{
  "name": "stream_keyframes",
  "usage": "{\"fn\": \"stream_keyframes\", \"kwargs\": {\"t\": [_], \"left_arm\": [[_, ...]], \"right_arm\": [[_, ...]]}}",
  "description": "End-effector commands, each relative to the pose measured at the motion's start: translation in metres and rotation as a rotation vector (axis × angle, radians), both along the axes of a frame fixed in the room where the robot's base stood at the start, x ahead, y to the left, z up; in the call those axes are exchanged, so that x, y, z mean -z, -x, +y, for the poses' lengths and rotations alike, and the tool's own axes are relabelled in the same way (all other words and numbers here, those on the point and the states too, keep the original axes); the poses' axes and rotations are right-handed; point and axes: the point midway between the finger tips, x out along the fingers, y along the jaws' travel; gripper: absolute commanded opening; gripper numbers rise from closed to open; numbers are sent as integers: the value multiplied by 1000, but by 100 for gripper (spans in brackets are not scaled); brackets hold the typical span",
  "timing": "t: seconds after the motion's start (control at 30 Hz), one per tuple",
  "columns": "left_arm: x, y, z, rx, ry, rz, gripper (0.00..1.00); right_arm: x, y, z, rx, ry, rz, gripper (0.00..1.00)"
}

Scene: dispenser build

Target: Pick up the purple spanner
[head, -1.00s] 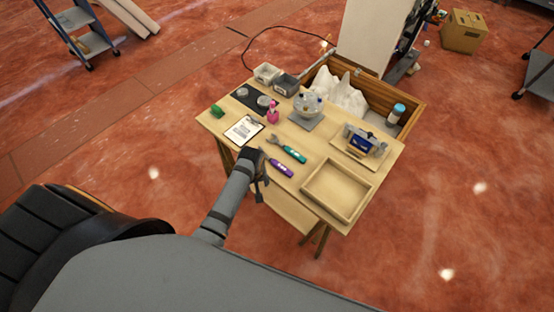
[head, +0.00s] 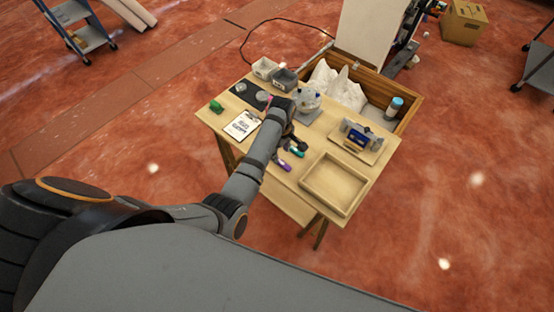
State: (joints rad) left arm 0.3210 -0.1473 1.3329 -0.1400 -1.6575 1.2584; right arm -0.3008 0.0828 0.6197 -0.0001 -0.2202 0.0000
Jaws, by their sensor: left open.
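The purple spanner (head: 284,165) lies on the wooden table, with only the end of its purple handle showing; my left arm and gripper hide the rest. A teal-handled spanner (head: 299,154) lies just right of it, also partly hidden. My left gripper (head: 289,139) is open above the table, over the hidden ends of the two spanners. I cannot tell how high it is above them. My right gripper is not in view.
An empty wooden tray (head: 333,184) is to the right at the table's front. A clipboard (head: 242,125) and a green object (head: 216,106) lie left of my arm. A blue device (head: 358,137) sits on a board at right. A glass bowl (head: 307,99) stands behind my gripper.

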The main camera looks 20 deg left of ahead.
Motion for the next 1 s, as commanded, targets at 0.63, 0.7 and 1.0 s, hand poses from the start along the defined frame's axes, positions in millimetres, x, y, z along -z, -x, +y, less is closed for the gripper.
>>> {"fn": "stream_keyframes", "kwargs": {"t": [0.63,0.7,1.0], "left_arm": [[57,-1,3,1,0,-2,49],[57,-1,3,1,0,-2,49],[57,-1,3,1,0,-1,15]], "right_arm": [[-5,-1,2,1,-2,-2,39],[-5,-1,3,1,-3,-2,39],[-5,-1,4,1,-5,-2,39]]}}
